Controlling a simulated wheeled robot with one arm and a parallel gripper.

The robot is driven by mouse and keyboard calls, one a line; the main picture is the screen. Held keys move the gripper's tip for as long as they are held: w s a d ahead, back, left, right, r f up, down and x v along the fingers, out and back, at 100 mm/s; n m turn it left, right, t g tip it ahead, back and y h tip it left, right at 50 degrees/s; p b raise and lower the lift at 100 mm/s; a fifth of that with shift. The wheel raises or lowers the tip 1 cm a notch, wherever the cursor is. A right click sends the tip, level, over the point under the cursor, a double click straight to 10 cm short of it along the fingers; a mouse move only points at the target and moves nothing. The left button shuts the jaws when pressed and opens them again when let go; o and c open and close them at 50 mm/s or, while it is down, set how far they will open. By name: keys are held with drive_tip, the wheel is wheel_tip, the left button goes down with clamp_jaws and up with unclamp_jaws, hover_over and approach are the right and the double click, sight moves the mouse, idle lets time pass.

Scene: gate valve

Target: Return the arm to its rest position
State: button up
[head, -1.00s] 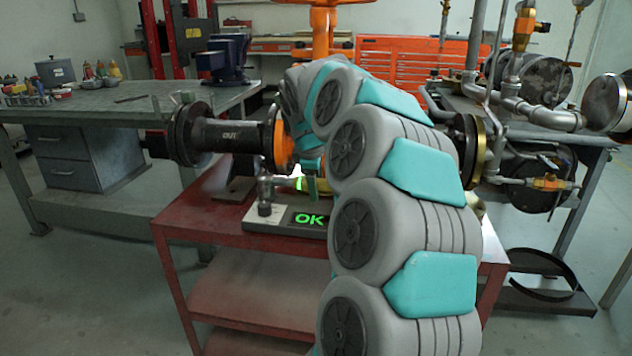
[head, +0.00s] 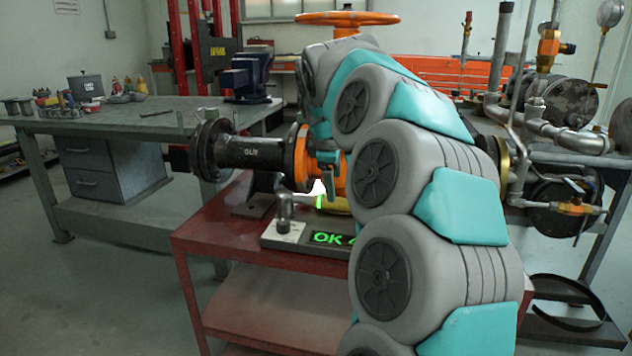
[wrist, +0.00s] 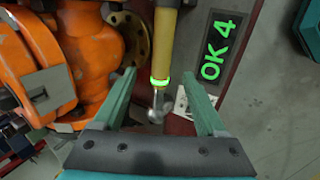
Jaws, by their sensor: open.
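My arm (head: 425,205), grey and teal, reaches up and over a red cart and bends down at the valve. My gripper (wrist: 160,88) is open, with its two teal fingers apart, and is partly hidden by the arm in the head view. Between and beyond the fingers in the wrist view lies a yellow tool (wrist: 164,45) with a glowing green ring and a silver end; I see no finger touching it. The orange valve body (wrist: 90,50) is left of the fingers, and its orange handwheel (head: 347,18) stands behind the arm in the head view.
The red cart (head: 225,245) carries a black flanged pipe (head: 250,152) and a lit display (head: 328,238) reading "OK 4". A grey workbench (head: 95,120) stands at left. Pipes and gauges (head: 560,115) crowd the right. Open floor (head: 110,300) shows at front left.

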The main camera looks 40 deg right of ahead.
drive_tip(key=s+a+f+m+g+y, duration=0.1)
drive_tip(key=s+a+f, duration=0.4)
drive_tip(key=a, duration=0.5)
drive_tip(key=s+a+f+m+g+y, duration=0.1)
drive_tip(key=s+a+f, duration=0.4)
drive_tip(key=a, duration=0.5)
drive_tip(key=s+a+f+m+g+y, duration=0.1)
drive_tip(key=s+a+f+m, duration=0.2)
drive_tip(key=s, duration=0.8)
drive_tip(key=s+a+f+m+g+y, duration=0.1)
drive_tip(key=s+a+f+m+g, duration=0.1)
drive_tip(key=s+a+f, duration=0.5)
drive_tip(key=s+f+m, duration=0.1)
drive_tip(key=s, duration=0.3)
drive_tip(key=shift+a, duration=0.15)
